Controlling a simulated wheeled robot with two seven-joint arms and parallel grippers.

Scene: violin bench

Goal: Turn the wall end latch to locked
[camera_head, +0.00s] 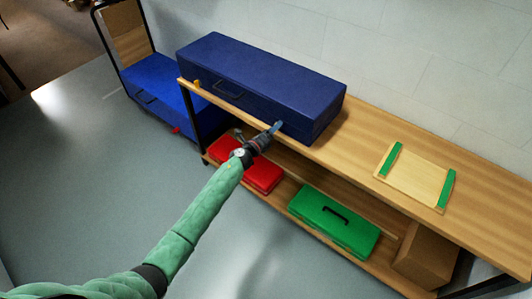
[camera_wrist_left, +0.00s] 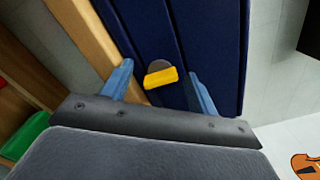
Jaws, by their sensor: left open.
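A long dark blue case (camera_head: 258,80) lies shut on the wooden bench. A yellow latch (camera_head: 197,84) shows near the left end of its front. My left gripper (camera_head: 277,127) is at the front near the case's right end. In the left wrist view, another yellow latch (camera_wrist_left: 161,78), on a grey round plate, sits between the open blue fingers of the left gripper (camera_wrist_left: 162,84). Its bar lies across the case's long seam, slightly tilted. The fingers appear apart from it. In the head view this latch is hidden by the gripper. My right gripper is not in view.
A wooden board with green strips (camera_head: 416,178) lies on the bench top (camera_head: 362,135) to the right. A red box (camera_head: 262,175), a green toolbox (camera_head: 334,221) and a cardboard box (camera_head: 426,255) are on the lower shelf. A blue cart (camera_head: 165,95) stands at left.

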